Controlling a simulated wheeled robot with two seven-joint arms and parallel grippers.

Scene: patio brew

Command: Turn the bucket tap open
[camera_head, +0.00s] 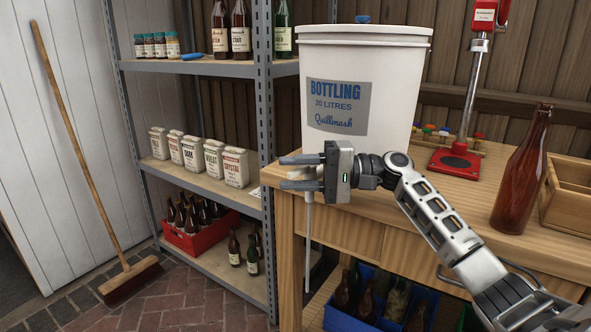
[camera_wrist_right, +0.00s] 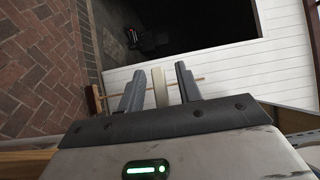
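The white bottling bucket (camera_head: 365,75) stands on the wooden bench, with a blue and grey label on its front. My right gripper (camera_head: 290,172) is at the bucket's lower left front, its fingers pointing left. In the right wrist view, a pale bar, apparently the tap's lever (camera_wrist_right: 159,88), stands between my two fingers with a gap on each side. The gripper is open around it. The tap's body is mostly hidden behind my gripper in the head view. A thin pale tube (camera_head: 308,245) hangs below it. My left gripper is not in view.
A brown bottle (camera_head: 522,170) and a red capper (camera_head: 455,162) stand on the bench (camera_head: 350,230) to the right. A metal shelf (camera_head: 215,188) with cartons and bottles is at left. A broom (camera_head: 80,150) leans on the white wall. A blue crate (camera_head: 340,318) is under the bench.

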